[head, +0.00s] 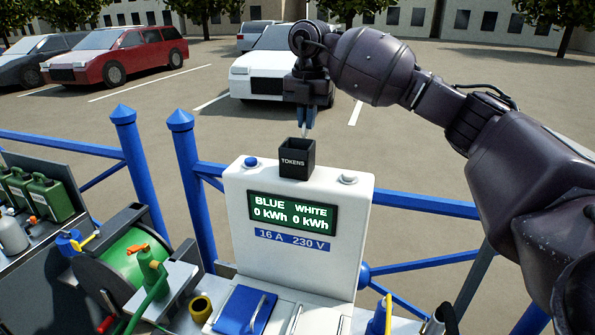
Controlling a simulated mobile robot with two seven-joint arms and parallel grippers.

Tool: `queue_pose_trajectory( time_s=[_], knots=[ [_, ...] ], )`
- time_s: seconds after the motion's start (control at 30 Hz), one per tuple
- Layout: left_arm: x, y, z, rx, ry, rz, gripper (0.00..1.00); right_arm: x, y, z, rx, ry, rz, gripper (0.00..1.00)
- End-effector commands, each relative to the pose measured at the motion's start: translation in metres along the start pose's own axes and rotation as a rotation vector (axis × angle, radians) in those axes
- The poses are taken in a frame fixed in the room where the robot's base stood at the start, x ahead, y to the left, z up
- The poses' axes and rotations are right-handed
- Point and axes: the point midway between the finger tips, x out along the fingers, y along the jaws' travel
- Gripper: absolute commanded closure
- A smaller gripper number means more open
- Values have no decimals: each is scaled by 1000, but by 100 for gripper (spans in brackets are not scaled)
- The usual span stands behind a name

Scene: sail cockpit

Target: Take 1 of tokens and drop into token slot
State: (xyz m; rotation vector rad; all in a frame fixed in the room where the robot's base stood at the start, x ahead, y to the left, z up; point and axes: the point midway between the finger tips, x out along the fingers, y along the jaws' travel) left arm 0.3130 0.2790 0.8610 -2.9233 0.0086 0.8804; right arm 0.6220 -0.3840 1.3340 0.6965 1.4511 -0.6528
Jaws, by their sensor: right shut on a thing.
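A black box (297,163) marked TOKENS stands on top of a white power post (310,275). My right gripper (306,122) is right above the box, pointing down and shut. A thin pale piece, apparently a token (305,130), shows at its fingertips, just above the box's rim. The inside of the box is mostly hidden. A blue round fitting (250,162) sits on the post's top left and a whitish one (348,178) on its top right; I cannot tell which has a slot. The display (293,212) reads BLUE 0 kWh and WHITE 0 kWh. My left gripper is not in view.
Blue railings (430,207) and blue posts (137,165) stand behind and beside the power post. A green hose reel (135,260) and green cans (45,195) are at left. A blue flap (243,310) is at the post's foot. Parked cars stand beyond.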

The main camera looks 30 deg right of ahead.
Motion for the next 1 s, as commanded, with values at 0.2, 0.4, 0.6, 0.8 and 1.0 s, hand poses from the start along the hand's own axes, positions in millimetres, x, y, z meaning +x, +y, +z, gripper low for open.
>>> queue_pose_trajectory(
  time_s=[0.2,0.4,0.6,0.8,1.0],
  knots=[
    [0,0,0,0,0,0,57,18,-1,0,0,0,-1,100],
    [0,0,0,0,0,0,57,24,-1,0,-1,0,0,100],
    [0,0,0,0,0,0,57,24,-1,0,-1,0,0,100],
    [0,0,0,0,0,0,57,24,-1,0,-1,0,0,68],
    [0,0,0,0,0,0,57,24,-1,0,-1,0,0,63]
  ],
)
